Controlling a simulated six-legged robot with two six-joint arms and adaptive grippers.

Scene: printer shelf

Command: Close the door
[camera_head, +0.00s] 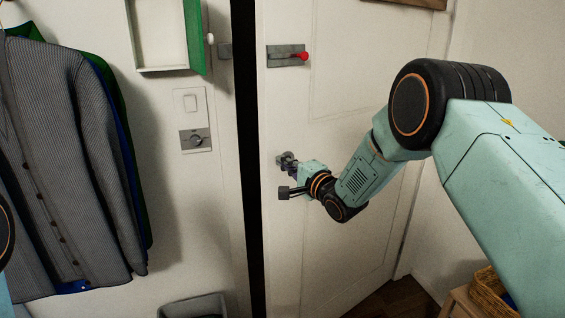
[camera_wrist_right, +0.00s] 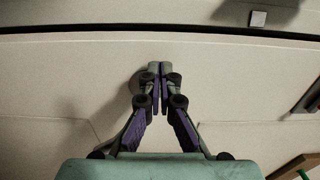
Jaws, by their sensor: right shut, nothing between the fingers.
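The white door (camera_head: 345,120) stands slightly ajar. A dark gap runs from top to bottom between its left edge and the wall. My right gripper (camera_head: 288,163) is at the door's left side, roughly mid-height, beside the round grey fitting of the door handle. In the right wrist view, the fingers (camera_wrist_right: 160,72) are shut together with nothing between them. They point at the pale door face (camera_wrist_right: 60,80), in front of that round fitting (camera_wrist_right: 139,82), which they partly hide. I cannot tell whether the fingertips touch the door. My left gripper is out of view.
A latch with a red knob (camera_head: 287,56) is on the door above my right gripper. Left of the gap are a switch plate (camera_head: 194,122), an open wall box with a green door (camera_head: 194,40) and hanging jackets (camera_head: 70,160). A wicker basket (camera_head: 487,288) stands at lower right.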

